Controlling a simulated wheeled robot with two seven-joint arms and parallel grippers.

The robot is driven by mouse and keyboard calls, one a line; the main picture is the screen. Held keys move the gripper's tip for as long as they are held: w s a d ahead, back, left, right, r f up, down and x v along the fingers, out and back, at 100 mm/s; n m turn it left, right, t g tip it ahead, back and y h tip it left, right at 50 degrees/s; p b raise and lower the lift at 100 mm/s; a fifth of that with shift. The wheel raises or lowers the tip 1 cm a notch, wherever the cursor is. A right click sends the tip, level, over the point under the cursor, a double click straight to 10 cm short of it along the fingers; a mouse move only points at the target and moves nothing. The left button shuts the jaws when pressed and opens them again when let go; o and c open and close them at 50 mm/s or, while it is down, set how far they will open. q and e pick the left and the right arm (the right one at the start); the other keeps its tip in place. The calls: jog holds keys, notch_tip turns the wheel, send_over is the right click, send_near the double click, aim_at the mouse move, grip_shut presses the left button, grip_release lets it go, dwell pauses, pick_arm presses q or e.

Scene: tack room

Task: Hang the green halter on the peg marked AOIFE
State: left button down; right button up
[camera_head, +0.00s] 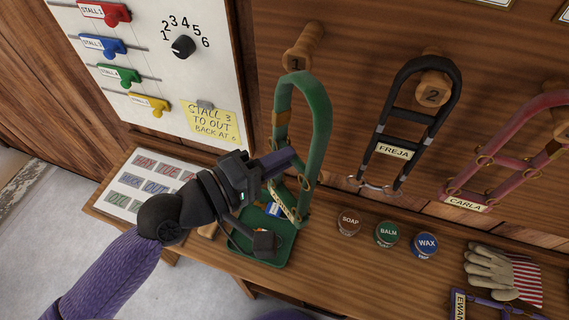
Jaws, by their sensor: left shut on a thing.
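My left gripper (279,164) is shut on the halter's left side strap. The halter's lower end, with a pale name tag (285,203) too small to read, is over the green tray (280,257). My right gripper is not in view.
Soap, balm and wax tins (387,233), gloves (490,272) and a purple EWAN halter (484,304) lie on the bench. A switch board (165,75) is at left.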

pick_arm(q)
jog(key=shift+w+a+r+n+t+y, duration=0.15)
jog(key=shift+w+a+r+n+t, duration=0.2)
jog(key=shift+t, duration=0.2)
jog(key=shift+w+a+r+n+t+y, duration=0.2)
jog(key=shift+w+a+n+t, duration=0.15)
jog(key=shift+w+a+t, duration=0.15)
jog(key=w+d+f+b, duration=0.1)
jog(key=w+d+b, duration=0.2)
jog(key=w, duration=0.6)
jog(key=shift+f+b, duration=0.3)
jog(key=shift+b, duration=0.3)
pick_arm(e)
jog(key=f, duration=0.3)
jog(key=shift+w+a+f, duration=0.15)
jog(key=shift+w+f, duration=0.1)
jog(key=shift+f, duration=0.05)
pick_arm(q)
jog(key=shift+f, duration=0.1)
